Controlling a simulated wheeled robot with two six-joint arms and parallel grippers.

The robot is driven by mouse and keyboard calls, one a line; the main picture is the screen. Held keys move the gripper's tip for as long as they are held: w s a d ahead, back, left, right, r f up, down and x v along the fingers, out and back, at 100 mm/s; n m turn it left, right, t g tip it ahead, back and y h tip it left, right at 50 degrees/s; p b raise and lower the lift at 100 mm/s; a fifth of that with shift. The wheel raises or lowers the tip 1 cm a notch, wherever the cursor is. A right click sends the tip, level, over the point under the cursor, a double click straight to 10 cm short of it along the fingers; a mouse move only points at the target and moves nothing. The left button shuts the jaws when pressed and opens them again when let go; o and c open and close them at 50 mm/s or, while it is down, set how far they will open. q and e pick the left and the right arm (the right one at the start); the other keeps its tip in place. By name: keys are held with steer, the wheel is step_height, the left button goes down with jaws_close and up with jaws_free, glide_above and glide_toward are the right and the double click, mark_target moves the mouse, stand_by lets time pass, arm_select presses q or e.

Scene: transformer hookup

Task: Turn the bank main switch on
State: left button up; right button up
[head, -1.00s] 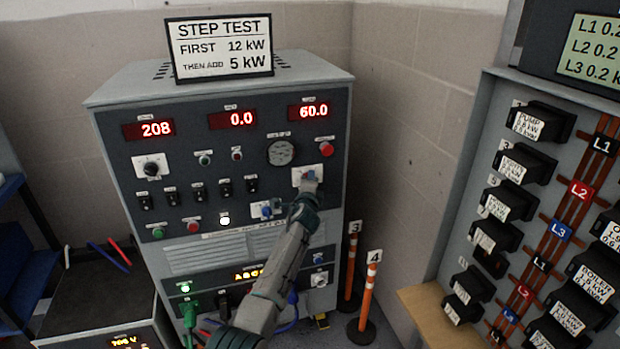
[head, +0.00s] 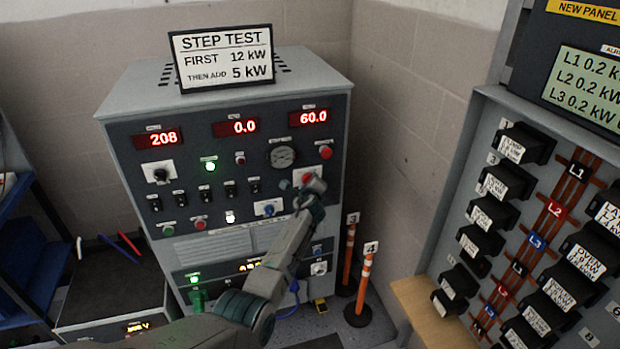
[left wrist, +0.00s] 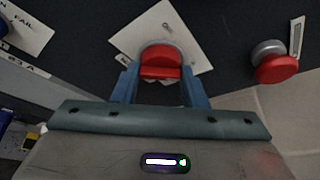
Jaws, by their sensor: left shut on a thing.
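The load bank cabinet (head: 118,210) stands under the step test sign. A red switch handle on a white plate is at the right of its panel (head: 296,176); I take it as the main switch, as its label is not readable. My left gripper (head: 310,180) is at this switch and covers part of it. In the left wrist view the blue fingers (left wrist: 161,84) are shut on the red handle (left wrist: 161,62), one on each side, in front of the white plate (left wrist: 128,40). The green lamp (head: 210,166) on the panel is lit. My right gripper is out of view.
A red button (head: 325,152) sits up and right of the switch, also in the left wrist view (left wrist: 275,66). A blue knob (head: 268,208) is lower left. Orange posts (head: 362,290) stand right of the cabinet. A breaker panel (head: 450,190) is further right.

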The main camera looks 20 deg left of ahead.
arm_select(q)
steer(key=shift+m+p, duration=0.3)
stand_by(0.4)
steer(key=o, duration=1)
steer(key=shift+p+v, duration=1.55)
steer(key=shift+v, duration=3.85)
steer(key=shift+w, duration=0.1)
